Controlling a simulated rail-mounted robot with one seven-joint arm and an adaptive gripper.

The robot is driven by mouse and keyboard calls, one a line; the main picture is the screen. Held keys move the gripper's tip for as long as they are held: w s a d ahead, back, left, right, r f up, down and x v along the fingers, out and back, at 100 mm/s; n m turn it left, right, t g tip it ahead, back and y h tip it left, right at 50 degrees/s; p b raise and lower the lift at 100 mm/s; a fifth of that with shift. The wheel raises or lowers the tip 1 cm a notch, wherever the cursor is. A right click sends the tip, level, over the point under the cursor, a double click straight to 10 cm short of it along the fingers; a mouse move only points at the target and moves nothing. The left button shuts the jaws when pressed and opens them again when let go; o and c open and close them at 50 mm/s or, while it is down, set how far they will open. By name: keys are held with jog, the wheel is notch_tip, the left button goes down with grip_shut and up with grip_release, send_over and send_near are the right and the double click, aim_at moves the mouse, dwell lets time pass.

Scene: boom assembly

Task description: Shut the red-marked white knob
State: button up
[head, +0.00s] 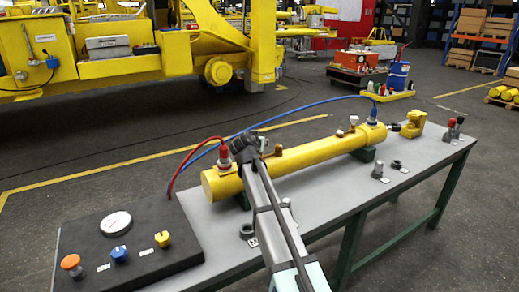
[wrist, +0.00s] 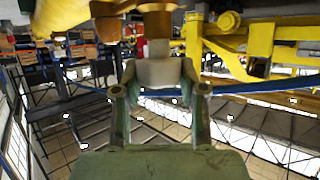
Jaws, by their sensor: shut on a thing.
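The yellow cylinder (head: 310,152) lies along the grey table, with a red-collared hose fitting (head: 224,157) near its left end. My gripper (head: 245,146) is at the cylinder's top, just right of that fitting, and hides what it holds in the head view. In the wrist view my gripper (wrist: 160,78) has its fingers on both sides of a white knob (wrist: 162,72). A small red mark (wrist: 140,47) shows beside the knob, and a brass-coloured stem (wrist: 157,22) is above it in the picture. The knob's exact turn angle cannot be told.
A blue-collared fitting (head: 373,113) and another white knob (head: 354,121) are at the cylinder's far end. Red and blue hoses arch behind the cylinder. A black panel (head: 185,250) with a gauge and coloured knobs is at front left. Small parts stand on the table's right.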

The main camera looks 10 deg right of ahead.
jog(key=shift+f, duration=0.1)
dwell(0.4)
jog(key=o, duration=1.2)
jog(key=shift+c, duration=0.2)
jog(key=v, duration=1.2)
jog(key=shift+a, duration=0.15)
jog(key=shift+w, duration=0.1)
